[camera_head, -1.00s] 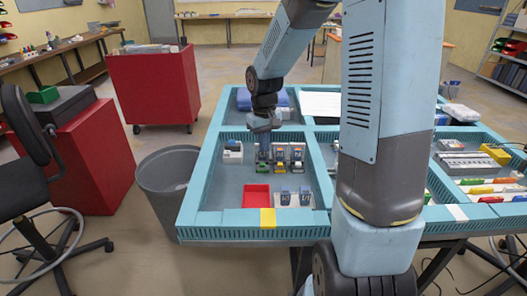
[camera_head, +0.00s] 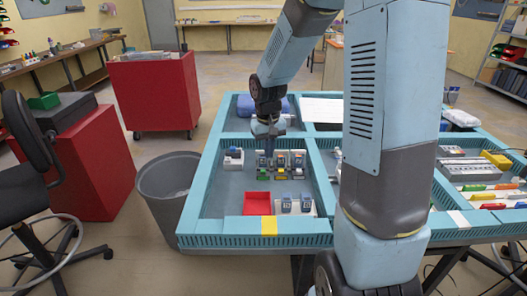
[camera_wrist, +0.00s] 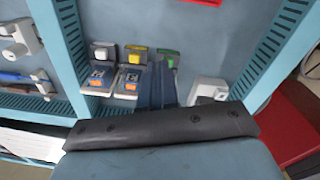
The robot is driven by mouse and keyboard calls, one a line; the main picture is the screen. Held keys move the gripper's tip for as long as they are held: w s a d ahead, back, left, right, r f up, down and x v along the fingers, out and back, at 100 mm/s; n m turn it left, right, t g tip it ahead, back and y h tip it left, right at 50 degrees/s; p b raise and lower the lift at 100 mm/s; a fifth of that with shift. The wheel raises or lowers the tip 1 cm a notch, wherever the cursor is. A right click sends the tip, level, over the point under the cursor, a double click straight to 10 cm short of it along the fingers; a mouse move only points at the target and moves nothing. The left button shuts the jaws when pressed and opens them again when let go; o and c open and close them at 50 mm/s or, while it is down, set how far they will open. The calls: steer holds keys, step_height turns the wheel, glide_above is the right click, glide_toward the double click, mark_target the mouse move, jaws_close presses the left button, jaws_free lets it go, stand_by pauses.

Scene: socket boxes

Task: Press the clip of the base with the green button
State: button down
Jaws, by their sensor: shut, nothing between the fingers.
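The base with the green button (camera_head: 263,174) is the leftmost of a row of three bases in the head view. In the wrist view its green button (camera_wrist: 169,60) shows at the right end of the row. My gripper (camera_head: 267,151) is shut and empty, pointing down at the back part of this base. In the wrist view its dark fingers (camera_wrist: 156,84) cover most of the base's body, so its clip is hidden. I cannot tell whether the fingertips touch it. The yellow-button base (camera_head: 281,172) and white-button base (camera_head: 298,172) stand beside it, with blue and orange labelled tops.
A white socket box (camera_head: 233,158) stands left of the row; it also shows in the wrist view (camera_wrist: 209,91). A red tray (camera_head: 257,204) and two grey-blue parts (camera_head: 296,205) lie nearer the front. Blue dividers (camera_head: 322,180) wall the compartment. Bare grey floor surrounds the row.

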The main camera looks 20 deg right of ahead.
mark_target(263, 156)
steer(key=r+m+t, duration=0.1)
steer(key=m, duration=0.6)
steer(key=a+r+m+t, duration=0.1)
steer(key=r+m, duration=0.1)
steer(key=m, duration=0.5)
steer(key=a+r+m+t, duration=0.1)
steer(key=m+t, duration=0.1)
steer(key=m, duration=0.5)
steer(key=shift+s+r+m+h, duration=0.3)
steer(key=shift+s+h, duration=0.1)
steer(key=shift+w+d+f, duration=0.35)
steer(key=shift+w+f, duration=0.9)
steer(key=shift+f, duration=0.3)
steer(key=shift+w+d+f, duration=0.4)
steer(key=shift+w+f, duration=0.85)
steer(key=shift+f, duration=0.3)
steer(key=shift+w+d+f, duration=0.35)
steer(key=shift+w+f, duration=0.9)
steer(key=shift+f, duration=0.3)
steer(key=shift+w, duration=0.1)
